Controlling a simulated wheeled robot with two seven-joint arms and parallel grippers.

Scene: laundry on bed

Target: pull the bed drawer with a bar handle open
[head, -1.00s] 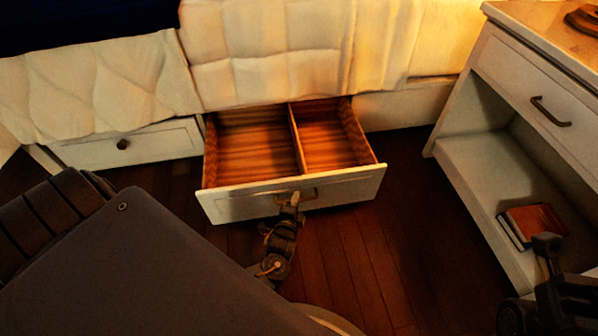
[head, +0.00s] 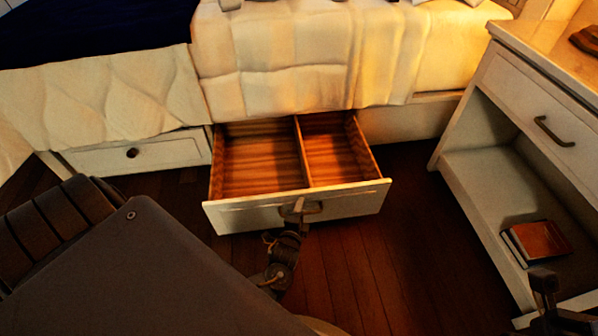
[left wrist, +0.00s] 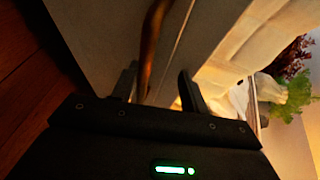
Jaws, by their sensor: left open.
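The bed drawer (head: 260,217) with a bar handle (head: 313,208) stands pulled well out from under the bed. Its wooden inside shows two empty compartments split by a divider. My left gripper (head: 297,207) is at the handle, in front of the drawer face. In the left wrist view the bar handle (left wrist: 150,45) runs between the open fingers of my left gripper (left wrist: 157,85); I cannot tell whether they touch it. My right gripper (head: 545,285) shows only partly, dark, at the lower right edge; its jaws are not clear.
A second bed drawer with a round knob (head: 132,153) is shut at the left. A white nightstand (head: 470,180) stands at the right, with a shut drawer and books (head: 537,241) on its open shelf. Dark wooden floor (head: 380,260) lies clear between the open drawer and the nightstand.

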